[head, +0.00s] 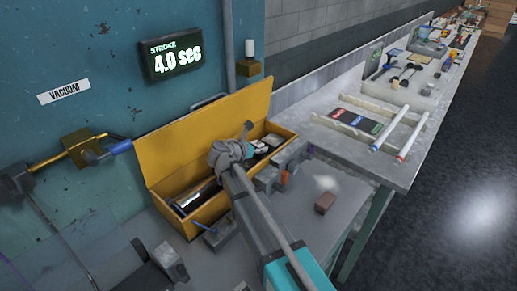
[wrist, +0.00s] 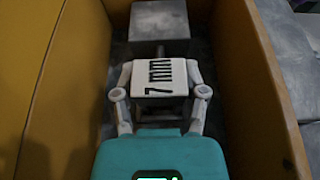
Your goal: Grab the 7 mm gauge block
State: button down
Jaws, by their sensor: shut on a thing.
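The 7 mm gauge block (wrist: 165,88) is a pale block marked "7 mm" in black, seen in the wrist view. My gripper (wrist: 158,76) has one finger against each side of it and is shut on it. Both are inside the yellow box (wrist: 78,75), between its walls. In the head view, my gripper (head: 230,153) reaches into the open yellow box (head: 205,125). The held block cannot be made out there behind my gripper.
Another grey block (wrist: 160,20) lies farther along the box in the wrist view. The raised lid stands at the back of the box, near the teal wall. Grey blocks (head: 268,180) and a brown block (head: 325,202) sit on the bench to the right. A blue-handled tool (head: 203,227) lies in front.

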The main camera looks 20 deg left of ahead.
jog(key=shift+r+p, duration=1.3)
jog(key=shift+r, duration=0.05)
jog(key=s+d+r+p, duration=0.9)
jog(key=s+r+p, duration=0.1)
jog(key=shift+s+d, duration=0.2)
